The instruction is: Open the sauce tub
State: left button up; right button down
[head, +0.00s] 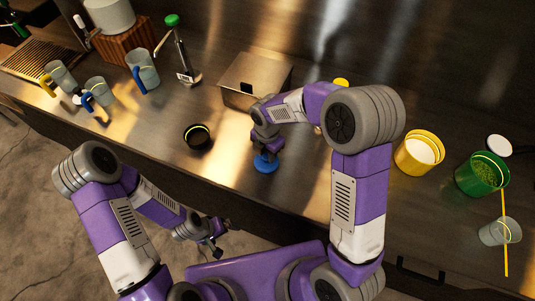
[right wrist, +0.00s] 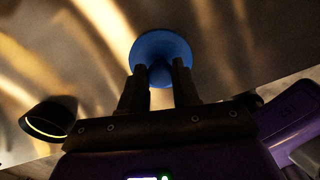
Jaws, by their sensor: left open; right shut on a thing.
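A round blue piece (head: 265,164), which looks like a lid, is at my right gripper (head: 268,152) near the counter's front edge. In the right wrist view the blue piece (right wrist: 161,46) is a disc with a narrower part between the fingertips (right wrist: 160,72), which are shut on it. I cannot tell whether it touches the counter. A small round black tub (head: 198,136) with a yellow ring stands to its left; it also shows in the right wrist view (right wrist: 48,120). My left gripper (head: 219,236) is open and empty, in front of the counter.
A steel box (head: 256,80) stands behind my right arm. Clear jugs (head: 143,70) and a green-topped dispenser (head: 178,50) are at the back left. A yellow tub (head: 419,151), a green tub (head: 482,174) and a clear cup (head: 499,232) stand at the right. Bare counter surrounds the black tub.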

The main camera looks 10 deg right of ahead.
jog(key=shift+w+f, duration=0.1)
jog(key=shift+f, duration=0.45)
jog(key=shift+f, duration=0.1)
jog(key=c, duration=0.8)
grip_release()
jog(key=shift+r, duration=0.4)
notch_tip(320, 180, up, 12)
jog(key=shift+f+p, duration=0.2)
jog(key=shift+p, duration=0.65)
